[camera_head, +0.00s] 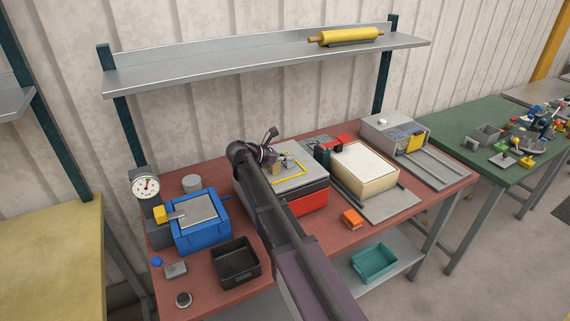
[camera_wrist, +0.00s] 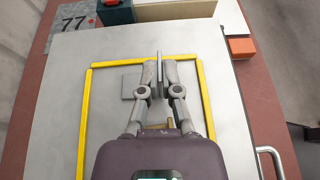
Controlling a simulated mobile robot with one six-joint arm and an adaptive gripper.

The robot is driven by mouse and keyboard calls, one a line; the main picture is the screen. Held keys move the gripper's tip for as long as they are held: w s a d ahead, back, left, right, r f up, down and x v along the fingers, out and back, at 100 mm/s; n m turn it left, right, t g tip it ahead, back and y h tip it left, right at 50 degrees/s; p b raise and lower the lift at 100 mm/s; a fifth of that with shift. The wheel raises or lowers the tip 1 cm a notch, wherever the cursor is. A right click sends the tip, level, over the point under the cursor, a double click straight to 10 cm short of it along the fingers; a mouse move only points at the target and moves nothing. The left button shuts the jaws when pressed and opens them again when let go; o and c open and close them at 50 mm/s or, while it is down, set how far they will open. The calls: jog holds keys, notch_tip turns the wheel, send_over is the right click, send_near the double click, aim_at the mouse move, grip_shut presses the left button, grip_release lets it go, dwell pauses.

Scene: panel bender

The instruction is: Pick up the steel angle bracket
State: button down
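The steel angle bracket (camera_wrist: 130,86) is grey, with one leg lying flat and the other upright. It is inside a yellow outline (camera_wrist: 88,110) on the grey top plate (camera_wrist: 60,70) of a red machine. My gripper (camera_wrist: 160,72) points at it from above, with one finger on each side of the upright leg. The fingers look closed against that leg. In the camera_head view my gripper (camera_head: 277,166) is over the same plate (camera_head: 308,182), and my arm hides part of the machine. The bracket is small and partly hidden there.
On the red bench are a blue machine (camera_head: 186,240), a black bin (camera_head: 250,281), an orange block (camera_head: 352,218) and a cream block (camera_head: 366,180). A dial gauge (camera_head: 145,187) stands at left. A shelf (camera_head: 230,65) crosses above the bench.

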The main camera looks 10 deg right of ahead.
jog(key=shift+r, duration=0.15)
notch_tip(320, 180, up, 4)
jog(key=p, duration=0.4)
jog(key=s+d+p, duration=0.1)
jog(key=s+d, duration=0.7)
jog(key=s, duration=0.5)
jog(key=shift+s+d+r, duration=0.3)
jog(key=shift+r, duration=0.05)
